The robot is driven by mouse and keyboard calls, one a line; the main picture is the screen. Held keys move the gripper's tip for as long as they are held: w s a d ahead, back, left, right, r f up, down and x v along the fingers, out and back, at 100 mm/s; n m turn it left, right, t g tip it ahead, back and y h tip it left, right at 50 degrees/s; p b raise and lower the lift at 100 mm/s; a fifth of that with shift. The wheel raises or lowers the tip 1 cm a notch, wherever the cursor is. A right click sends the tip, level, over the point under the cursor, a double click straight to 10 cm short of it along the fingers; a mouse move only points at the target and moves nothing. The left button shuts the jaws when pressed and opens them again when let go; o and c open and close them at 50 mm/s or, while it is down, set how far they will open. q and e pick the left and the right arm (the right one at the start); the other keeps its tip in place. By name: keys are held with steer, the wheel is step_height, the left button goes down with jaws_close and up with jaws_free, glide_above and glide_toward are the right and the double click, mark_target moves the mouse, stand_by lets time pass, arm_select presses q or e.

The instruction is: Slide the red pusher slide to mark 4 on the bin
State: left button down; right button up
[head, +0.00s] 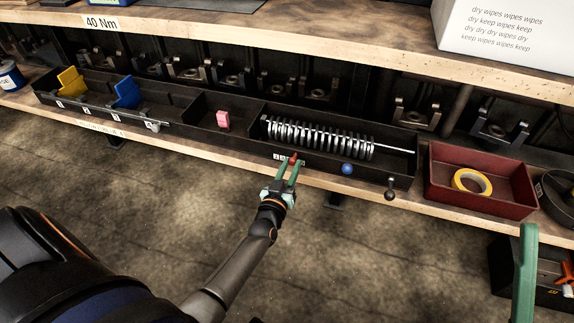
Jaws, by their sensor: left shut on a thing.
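Behind the slide, metal rings (320,138) sit on a rod in the bin. A blue ball (347,169) and a dark knob (390,190) stick out right of my left gripper. A red tray (480,207) holds a yellow tape roll (457,184). A shelf overhangs the back.

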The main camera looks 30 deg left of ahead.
arm_select(q)
steer(key=c, duration=0.6)
jaws_free()
steer(key=shift+c, duration=0.2)
steer(key=shift+s, duration=0.15)
arm_select(e)
steer(key=shift+s, duration=0.1)
